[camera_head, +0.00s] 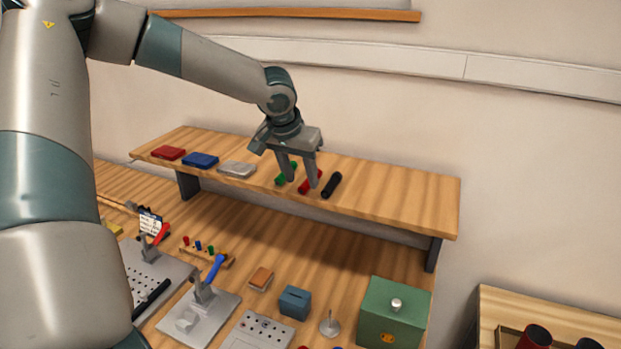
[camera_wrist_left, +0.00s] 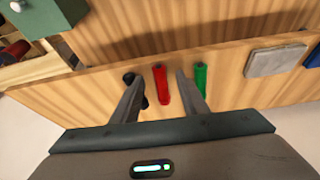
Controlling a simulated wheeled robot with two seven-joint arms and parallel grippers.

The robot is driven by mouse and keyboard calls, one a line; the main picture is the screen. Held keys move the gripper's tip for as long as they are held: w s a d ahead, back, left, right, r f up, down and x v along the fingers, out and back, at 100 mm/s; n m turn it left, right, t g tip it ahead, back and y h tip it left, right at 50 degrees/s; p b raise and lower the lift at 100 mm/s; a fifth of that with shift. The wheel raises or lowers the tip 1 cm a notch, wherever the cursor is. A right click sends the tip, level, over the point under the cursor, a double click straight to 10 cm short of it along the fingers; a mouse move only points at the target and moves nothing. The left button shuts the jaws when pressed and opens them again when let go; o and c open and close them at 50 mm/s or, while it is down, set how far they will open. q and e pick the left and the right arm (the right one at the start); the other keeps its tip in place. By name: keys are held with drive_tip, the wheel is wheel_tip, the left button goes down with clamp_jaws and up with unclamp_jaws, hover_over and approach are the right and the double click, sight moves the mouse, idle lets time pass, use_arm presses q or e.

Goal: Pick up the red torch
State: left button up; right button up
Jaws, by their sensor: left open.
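The red torch (camera_head: 306,186) lies on the raised wooden shelf (camera_head: 400,200) between a green torch (camera_head: 281,179) and a black torch (camera_head: 332,185). My left gripper (camera_head: 302,185) is open just above the shelf, and one finger partly hides the red torch in the head view. In the left wrist view the red torch (camera_wrist_left: 161,86) shows between the two open fingers (camera_wrist_left: 160,85). There the black torch (camera_wrist_left: 137,88) is partly behind one finger, and the green torch (camera_wrist_left: 201,80) is beside the other. I cannot tell whether the fingers touch anything. My right gripper is not in view.
A red block (camera_head: 168,153), a blue block (camera_head: 201,160) and a grey block (camera_head: 237,169) lie on the shelf's left part. The shelf's right part is clear. Below stand clamps, a small blue box (camera_head: 295,303) and a green box (camera_head: 393,312).

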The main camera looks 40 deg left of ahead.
use_arm(q)
drive_tip(key=shift+x, duration=1.25)
drive_tip(key=shift+w, duration=0.1)
drive_tip(key=shift+c, duration=0.6)
clamp_jaws()
